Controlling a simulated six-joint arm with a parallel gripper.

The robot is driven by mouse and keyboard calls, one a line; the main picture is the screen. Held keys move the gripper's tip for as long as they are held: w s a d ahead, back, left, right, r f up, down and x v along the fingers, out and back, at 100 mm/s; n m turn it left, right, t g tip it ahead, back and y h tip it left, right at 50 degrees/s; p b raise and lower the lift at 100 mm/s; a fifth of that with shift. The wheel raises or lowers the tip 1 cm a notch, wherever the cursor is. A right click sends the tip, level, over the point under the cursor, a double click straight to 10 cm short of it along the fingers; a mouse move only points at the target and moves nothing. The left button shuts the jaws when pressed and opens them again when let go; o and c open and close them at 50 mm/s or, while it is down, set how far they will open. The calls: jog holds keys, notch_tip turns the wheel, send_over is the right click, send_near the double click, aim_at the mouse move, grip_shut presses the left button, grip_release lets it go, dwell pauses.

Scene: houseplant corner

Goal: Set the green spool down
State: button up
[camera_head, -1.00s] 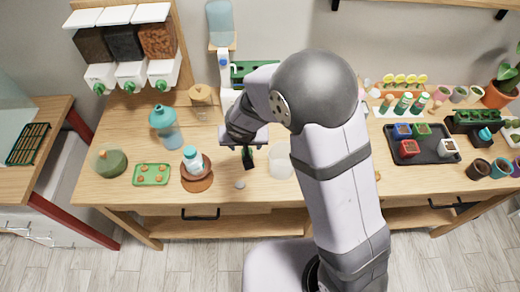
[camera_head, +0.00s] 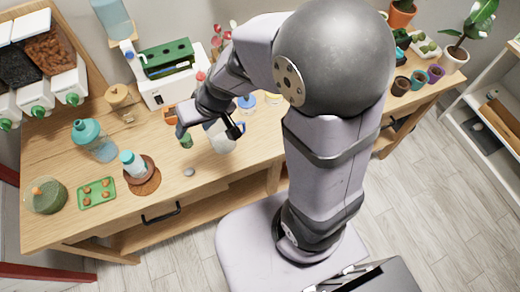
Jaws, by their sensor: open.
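The green spool (camera_head: 187,141) is a small dark green piece. It appears to stand on the wooden table (camera_head: 215,172), behind a small grey disc (camera_head: 189,172). My gripper (camera_head: 212,127) is open above the table, just behind and to the right of the spool. One dark finger points down over a translucent white cup (camera_head: 222,143), and the other side of the gripper is close to the spool's top. I cannot tell whether that side touches the spool. My arm hides part of the table behind the gripper.
A white machine (camera_head: 173,82) is behind. Bare wood lies in front of the cup.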

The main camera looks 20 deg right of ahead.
jog(key=s+d+f+m+g+h, duration=0.1)
jog(key=s+d+g+h, duration=0.2)
jog(key=s+d, duration=1)
jog(key=shift+g+h, duration=0.4)
jog(key=shift+h, duration=0.1)
jog(key=shift+d, duration=0.1)
notch_tip(320, 180, down, 3)
jog(key=b, duration=0.3)
